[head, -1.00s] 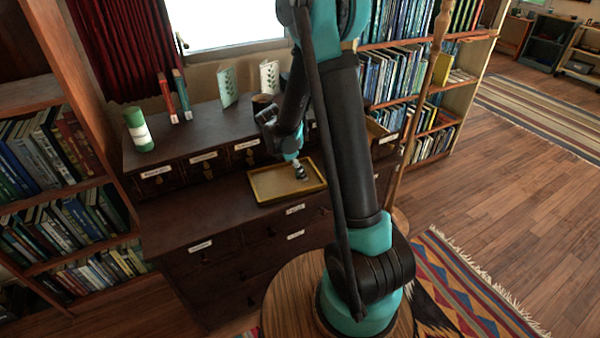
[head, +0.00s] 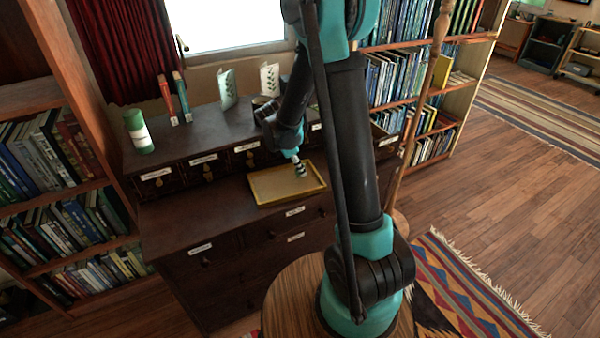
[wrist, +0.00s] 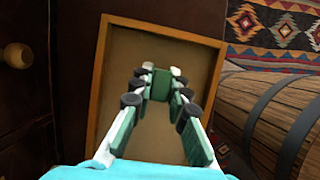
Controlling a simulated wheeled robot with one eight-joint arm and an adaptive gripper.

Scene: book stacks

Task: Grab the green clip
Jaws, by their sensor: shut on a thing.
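My gripper (wrist: 161,73) is shut on the green clip (wrist: 161,88), which shows as a small green block between the fingertips in the wrist view. In the head view my gripper (head: 300,168) points down over the yellow tray (head: 262,202); the clip is too small to make out there. The tray's rim (wrist: 172,30) frames the fingers in the wrist view, and the visible part of its floor looks bare. The gap between the clip and the tray floor is hard to judge.
The tray lies on a dark wooden cabinet (head: 180,222) with labelled drawers. A green and white cylinder (head: 139,132), a red book (head: 168,100) and pale leaf-patterned cards (head: 228,88) stand on its raised back. Bookshelves flank it. A patterned rug (head: 470,285) lies at right.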

